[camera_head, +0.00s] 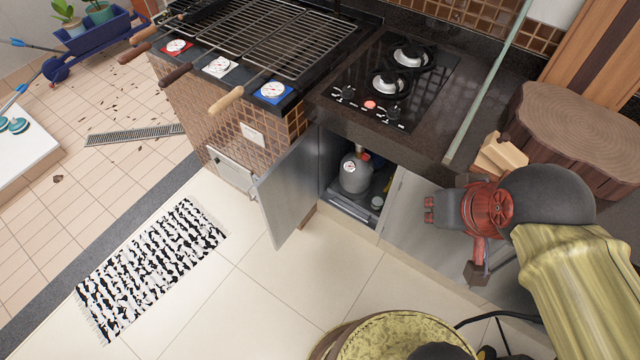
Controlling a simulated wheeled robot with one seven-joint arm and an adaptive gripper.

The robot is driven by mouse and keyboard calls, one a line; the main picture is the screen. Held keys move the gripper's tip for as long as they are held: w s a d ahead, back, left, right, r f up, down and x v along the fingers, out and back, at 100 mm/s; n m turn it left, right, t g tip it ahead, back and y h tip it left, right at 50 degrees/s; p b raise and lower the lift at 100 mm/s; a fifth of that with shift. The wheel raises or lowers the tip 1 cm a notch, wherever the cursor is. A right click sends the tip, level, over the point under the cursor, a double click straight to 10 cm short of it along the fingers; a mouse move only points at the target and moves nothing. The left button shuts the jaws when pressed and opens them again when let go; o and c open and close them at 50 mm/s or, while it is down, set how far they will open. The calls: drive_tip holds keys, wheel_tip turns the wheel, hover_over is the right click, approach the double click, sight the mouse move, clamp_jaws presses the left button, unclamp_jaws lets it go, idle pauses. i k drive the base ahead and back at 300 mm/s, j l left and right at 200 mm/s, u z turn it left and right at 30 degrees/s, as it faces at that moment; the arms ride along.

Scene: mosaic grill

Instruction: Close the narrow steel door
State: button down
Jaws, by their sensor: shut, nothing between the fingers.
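The narrow steel door (290,190) stands open under the dark counter, swung out to the left over the floor. Its hinged edge is at the left side of the cabinet opening, and its small handle is near the free edge. Inside the open cabinet is a grey gas bottle (355,175). My gripper (430,209) is shut and empty. In the picture it lies right of the opening, in front of the steel front (408,225), with a clear gap from the open door. How far it is from the steel front is hard to tell.
A cooktop (385,85) and a grill (265,40) with protruding skewer handles are above the cabinets. A pale green bar (490,80) slants beside the cooktop. A black-and-white rug (150,265) lies left of the door. The tiled floor (290,285) before the cabinet is clear.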

sight(287, 192)
drive_tip(key=i+j+z, duration=0.15)
drive_tip(key=j+z, duration=0.2)
drive_tip(key=j, duration=0.25)
drive_tip(key=j+z, duration=0.35)
drive_tip(key=j, duration=0.3)
drive_tip(key=j+z, duration=0.35)
drive_tip(key=j, duration=0.3)
drive_tip(key=k+j, duration=0.1)
drive_tip(key=j, duration=0.85)
drive_tip(key=k+j, duration=0.15)
drive_tip(key=j, duration=0.35)
drive_tip(key=k, duration=0.2)
drive_tip(key=i+l+u, duration=0.1)
drive_tip(key=u, duration=0.2)
drive_tip(key=l+u, duration=0.25)
drive_tip(key=l, duration=0.1)
